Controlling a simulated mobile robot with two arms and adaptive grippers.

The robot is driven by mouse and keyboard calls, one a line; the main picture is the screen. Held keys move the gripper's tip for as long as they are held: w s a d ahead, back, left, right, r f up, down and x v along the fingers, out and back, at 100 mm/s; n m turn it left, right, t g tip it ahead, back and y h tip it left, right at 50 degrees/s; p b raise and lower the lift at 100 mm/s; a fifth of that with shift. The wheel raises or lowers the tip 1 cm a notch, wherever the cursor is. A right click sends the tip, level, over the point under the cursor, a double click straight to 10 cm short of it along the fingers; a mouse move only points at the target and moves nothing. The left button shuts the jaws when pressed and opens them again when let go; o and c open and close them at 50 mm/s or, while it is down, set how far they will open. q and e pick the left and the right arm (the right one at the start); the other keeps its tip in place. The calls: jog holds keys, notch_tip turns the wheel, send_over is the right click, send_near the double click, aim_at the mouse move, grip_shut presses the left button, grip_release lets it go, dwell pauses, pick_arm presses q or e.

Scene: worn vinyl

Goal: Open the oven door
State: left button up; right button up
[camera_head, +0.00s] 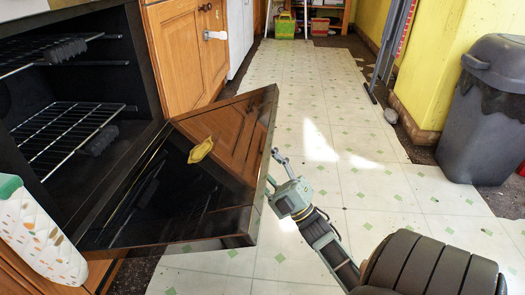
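The oven (70,100) is at the left, its dark inside exposed with wire racks. Its glossy black door (175,195) stands well open, leaning down and out from the oven's lower front edge over the floor. My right gripper (272,167) is at the door's outer edge, close to or touching it. Its fingers look spread, with nothing clearly between them. Whether a finger presses on the door is unclear. The door's handle and outer side are hidden. My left gripper is out of view.
A yellow shape (201,150) shows on the door's face. A white spotted item with a green top (42,235) is at the lower left. Wooden cabinets (185,50) stand beyond the oven. A grey bin (485,115) stands at the right. The tiled floor (320,110) between is clear.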

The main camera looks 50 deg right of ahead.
jog(key=shift+r, duration=0.65)
jog(key=shift+f, duration=0.1)
